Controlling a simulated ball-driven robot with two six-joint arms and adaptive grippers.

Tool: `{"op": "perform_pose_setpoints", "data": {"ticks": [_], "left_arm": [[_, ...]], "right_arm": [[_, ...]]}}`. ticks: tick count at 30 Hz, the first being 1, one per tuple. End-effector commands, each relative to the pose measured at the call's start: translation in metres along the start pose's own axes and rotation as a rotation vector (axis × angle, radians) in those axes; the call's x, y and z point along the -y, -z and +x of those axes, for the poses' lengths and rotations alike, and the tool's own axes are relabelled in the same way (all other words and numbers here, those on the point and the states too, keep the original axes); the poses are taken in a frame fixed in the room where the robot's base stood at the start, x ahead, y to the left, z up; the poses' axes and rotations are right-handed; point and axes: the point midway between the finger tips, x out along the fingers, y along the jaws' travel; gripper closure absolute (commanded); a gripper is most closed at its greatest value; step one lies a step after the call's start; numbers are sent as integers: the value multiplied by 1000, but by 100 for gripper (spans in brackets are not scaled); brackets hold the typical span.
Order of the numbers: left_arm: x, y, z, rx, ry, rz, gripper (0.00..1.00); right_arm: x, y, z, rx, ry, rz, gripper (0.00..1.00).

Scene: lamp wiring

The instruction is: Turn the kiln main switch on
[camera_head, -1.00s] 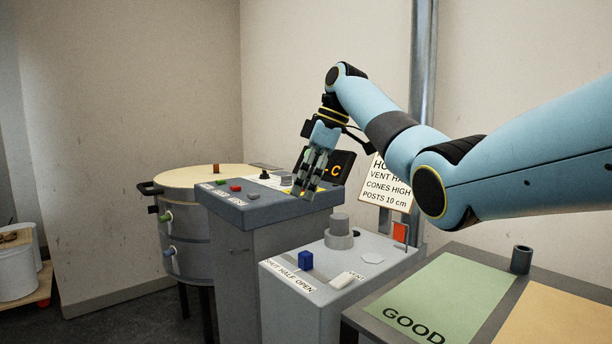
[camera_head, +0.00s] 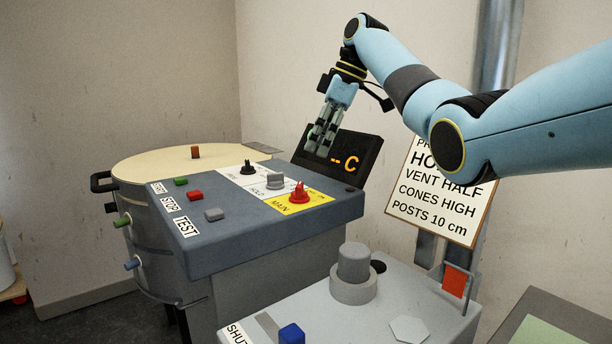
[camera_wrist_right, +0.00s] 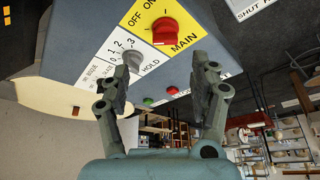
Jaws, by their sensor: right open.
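The kiln main switch is a red knob (camera_head: 299,193) on a yellow plate marked MAIN (camera_head: 279,208), at the right of the grey control box's (camera_head: 250,238) top. In the right wrist view the red knob (camera_wrist_right: 165,31) sits near the top middle, with OFF and ON printed beside it. My right gripper (camera_head: 322,148) is open and empty, raised above and behind the knob, in front of the dark display. Its two fingers (camera_wrist_right: 163,90) are apart in the wrist view, and the knob is beyond their tips, not touched. My left gripper is not in view.
Next to the red knob are a grey HOLD knob (camera_head: 274,181) and a black knob (camera_head: 248,167). Green (camera_head: 180,181), red (camera_head: 194,195) and grey (camera_head: 214,214) buttons are to the left. The display (camera_head: 352,160) stands behind; a vent box (camera_head: 400,295) is at front right.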

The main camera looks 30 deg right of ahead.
Motion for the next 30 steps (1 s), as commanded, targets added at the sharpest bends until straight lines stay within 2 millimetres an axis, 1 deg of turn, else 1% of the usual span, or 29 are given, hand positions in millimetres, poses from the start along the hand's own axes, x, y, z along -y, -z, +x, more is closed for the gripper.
{"op": "perform_pose_setpoints", "data": {"ticks": [1,3,7,11,15,18,21,28,29,30], "left_arm": [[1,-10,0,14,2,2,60],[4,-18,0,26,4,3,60],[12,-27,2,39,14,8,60],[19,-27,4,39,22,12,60],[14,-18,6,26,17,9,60],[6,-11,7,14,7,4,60],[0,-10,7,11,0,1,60],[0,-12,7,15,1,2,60],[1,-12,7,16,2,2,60],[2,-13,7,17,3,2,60]], "right_arm": [[1,0,8,1,4,0,38],[1,0,19,1,4,0,38],[2,0,46,1,5,-1,38],[1,-1,72,2,5,1,38],[1,0,92,0,3,0,38],[1,0,100,1,3,-1,38],[1,0,103,0,1,-1,38],[1,0,104,0,1,-1,38],[1,0,104,0,1,-1,40],[1,0,104,0,1,-1,45]]}}
